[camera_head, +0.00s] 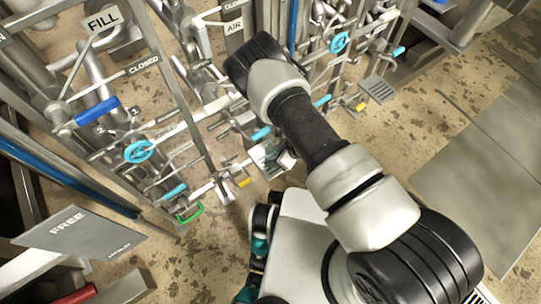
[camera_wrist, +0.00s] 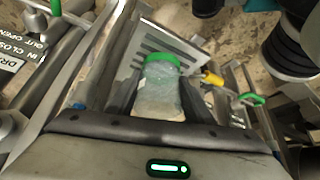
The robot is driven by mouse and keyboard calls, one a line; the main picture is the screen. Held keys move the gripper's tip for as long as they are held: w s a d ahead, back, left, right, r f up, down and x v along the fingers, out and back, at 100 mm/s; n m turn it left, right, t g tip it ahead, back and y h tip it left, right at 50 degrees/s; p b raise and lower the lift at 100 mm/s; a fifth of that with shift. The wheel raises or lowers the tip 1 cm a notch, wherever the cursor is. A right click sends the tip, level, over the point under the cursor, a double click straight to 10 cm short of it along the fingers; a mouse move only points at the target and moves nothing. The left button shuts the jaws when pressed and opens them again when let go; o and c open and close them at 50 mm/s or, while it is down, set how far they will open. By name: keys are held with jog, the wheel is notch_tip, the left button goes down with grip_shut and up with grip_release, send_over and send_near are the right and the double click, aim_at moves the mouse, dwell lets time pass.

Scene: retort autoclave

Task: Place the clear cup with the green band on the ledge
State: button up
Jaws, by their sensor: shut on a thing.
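The clear cup with the green band (camera_wrist: 158,98) sits between the fingers of my gripper (camera_wrist: 162,84) in the wrist view. The gripper is shut on it. The green band is at the cup's far end. Just beyond the cup is a pale slotted plate (camera_wrist: 162,48) that looks like the ledge. I cannot tell whether the cup touches it. In the head view the gripper and cup are mostly hidden by my arm, near the lower pipes at the picture's middle.
Pipes and valves crowd the left, with a blue handle (camera_head: 97,111), a cyan wheel (camera_head: 140,151) and a green handle (camera_head: 190,213). A yellow piece (camera_wrist: 212,79) is beside the plate. Another slotted plate (camera_head: 379,89) lies to the right. A "FREE" sign (camera_head: 75,235) stands lower left.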

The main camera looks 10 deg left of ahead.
jog(key=shift+f, duration=0.1)
dwell(0.3)
jog(key=o, duration=1)
jog(key=shift+f, duration=0.1)
jog(key=p+v, duration=0.4)
jog(key=v, duration=0.8)
jog(key=shift+r, duration=0.2)
